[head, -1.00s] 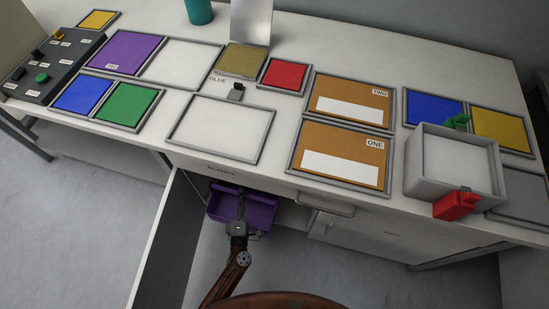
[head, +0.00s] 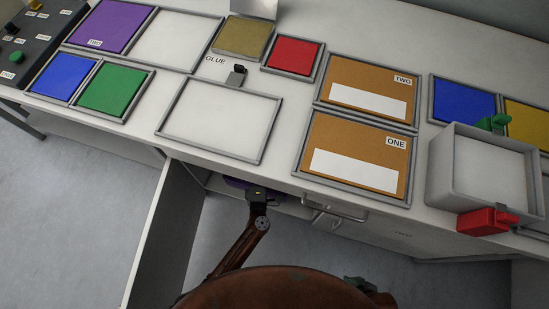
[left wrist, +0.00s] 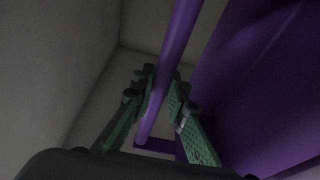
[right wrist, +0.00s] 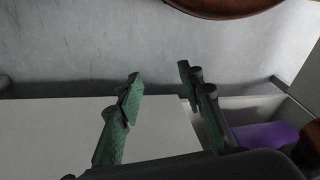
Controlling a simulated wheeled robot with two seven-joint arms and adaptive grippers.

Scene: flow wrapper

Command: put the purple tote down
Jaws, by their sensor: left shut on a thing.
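The purple tote (head: 238,183) is mostly hidden under the bench top in the head view; only a sliver shows behind my left gripper (head: 257,192). In the left wrist view, my left gripper (left wrist: 162,75) is shut on the tote's purple handle bar (left wrist: 178,35). The tote's purple wall (left wrist: 250,80) fills the right side there. Whether its base touches a surface cannot be seen. My right gripper (right wrist: 160,74) is open and empty, above a pale panel. Part of the tote also shows at the right of the right wrist view (right wrist: 262,134).
An open white panel (head: 165,235) stands left of my left arm, below the bench. A metal handle (head: 330,208) is on the cabinet front to the right. The bench top carries coloured mats, a white tray (head: 220,120) and a grey box (head: 485,175) with a red clamp (head: 485,221).

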